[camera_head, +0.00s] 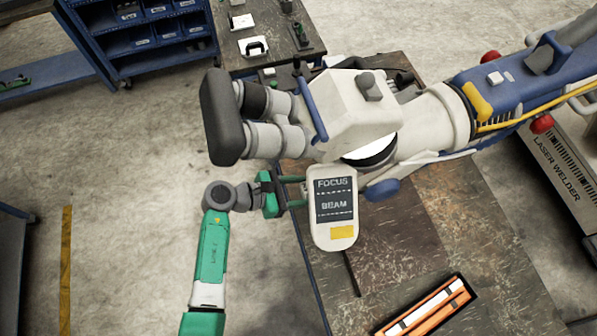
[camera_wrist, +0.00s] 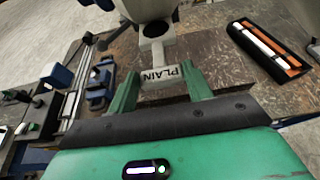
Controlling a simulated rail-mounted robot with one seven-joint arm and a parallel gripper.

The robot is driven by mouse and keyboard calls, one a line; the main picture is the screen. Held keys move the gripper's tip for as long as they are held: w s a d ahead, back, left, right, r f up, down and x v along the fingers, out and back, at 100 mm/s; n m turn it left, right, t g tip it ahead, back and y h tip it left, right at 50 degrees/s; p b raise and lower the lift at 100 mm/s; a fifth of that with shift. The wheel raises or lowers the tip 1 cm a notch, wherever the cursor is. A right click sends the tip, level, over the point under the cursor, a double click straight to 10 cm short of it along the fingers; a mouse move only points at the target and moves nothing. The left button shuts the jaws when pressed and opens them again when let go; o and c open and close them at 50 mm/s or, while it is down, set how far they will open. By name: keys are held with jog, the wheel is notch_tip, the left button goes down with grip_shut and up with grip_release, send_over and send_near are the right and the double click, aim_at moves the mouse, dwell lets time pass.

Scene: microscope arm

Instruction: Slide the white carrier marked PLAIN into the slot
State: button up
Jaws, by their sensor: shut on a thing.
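The white carrier marked PLAIN (camera_wrist: 160,75) is between the green fingers of my gripper (camera_wrist: 161,82), with its label towards the wrist camera. Its far end is a ring with a dark opening (camera_wrist: 156,30), close to a pale rounded part of the microscope head (camera_wrist: 148,8). I cannot tell whether the two touch. In the head view my gripper (camera_head: 292,190) is at the left side of the FOCUS/BEAM panel (camera_head: 334,208), under the white microscope head (camera_head: 350,112). The panel and head hide the carrier there. The slot itself is not clearly seen.
A black tray (camera_wrist: 234,32) with orange and white bars lies on the dark worktable (camera_head: 410,240). The microscope's thick arm (camera_head: 443,118) reaches in from the right. A blue bin rack (camera_head: 140,45) stands at the back left. Open floor lies left of the table.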

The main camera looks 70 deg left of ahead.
jog(key=shift+w, duration=3.85)
jog(key=shift+s+p, duration=0.1)
jog(key=shift+p, duration=0.2)
jog(key=shift+s+p, duration=1.45)
jog(key=shift+s, duration=1.9)
jog(key=shift+r+p, duration=0.1)
jog(key=shift+p, duration=0.2)
